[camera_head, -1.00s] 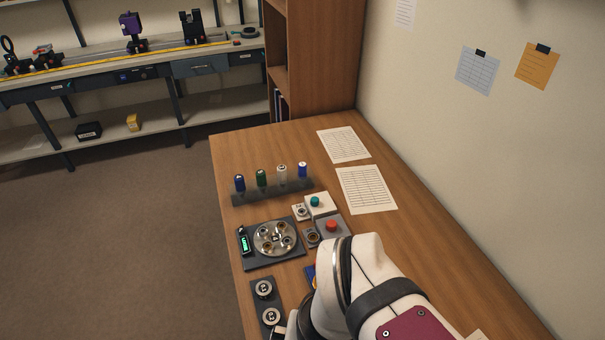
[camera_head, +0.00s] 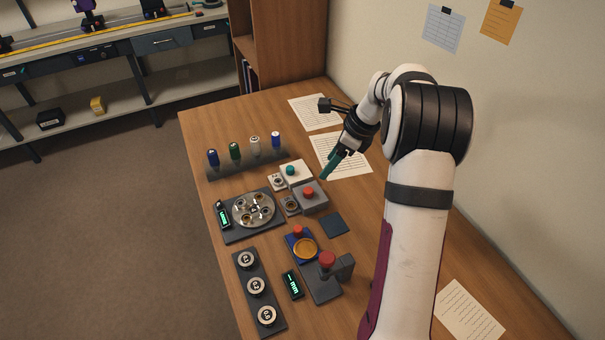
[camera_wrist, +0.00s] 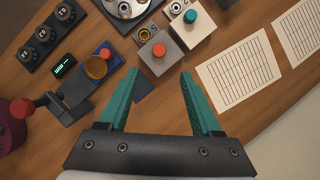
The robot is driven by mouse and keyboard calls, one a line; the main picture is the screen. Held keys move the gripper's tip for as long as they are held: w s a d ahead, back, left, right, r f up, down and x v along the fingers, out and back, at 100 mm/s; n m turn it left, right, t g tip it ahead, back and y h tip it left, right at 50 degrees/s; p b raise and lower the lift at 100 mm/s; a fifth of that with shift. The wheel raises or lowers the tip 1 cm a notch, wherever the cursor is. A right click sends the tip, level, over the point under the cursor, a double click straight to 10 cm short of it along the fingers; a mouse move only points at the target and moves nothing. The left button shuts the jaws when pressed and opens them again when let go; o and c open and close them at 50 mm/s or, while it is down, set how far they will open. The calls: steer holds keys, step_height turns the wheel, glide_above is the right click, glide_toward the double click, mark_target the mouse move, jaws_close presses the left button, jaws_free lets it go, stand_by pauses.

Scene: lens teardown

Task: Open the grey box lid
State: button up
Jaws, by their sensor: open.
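The grey box (camera_head: 311,204) stands on the table with its lid on and a red knob (camera_head: 308,192) on top. In the wrist view the grey box (camera_wrist: 160,62) and its red knob (camera_wrist: 159,50) are just beyond my fingertips, between them in the picture. My gripper (camera_head: 324,177) has teal fingers and is above the table, to the upper right of the grey box. In the wrist view the gripper (camera_wrist: 158,74) has its fingers spread, with nothing between them.
A white box (camera_head: 297,168) with a teal knob stands right behind the grey box. A round metal tray on a dark base (camera_head: 253,232) is to the left. A black press-like device (camera_head: 325,283) and a dark flat pad (camera_head: 334,224) are in front. Papers (camera_head: 341,155) lie behind my gripper.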

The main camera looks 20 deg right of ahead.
mark_target(309, 190)
steer(key=x, duration=1.2)
steer(key=shift+a+f, duration=0.1)
jaws_close()
stand_by(0.8)
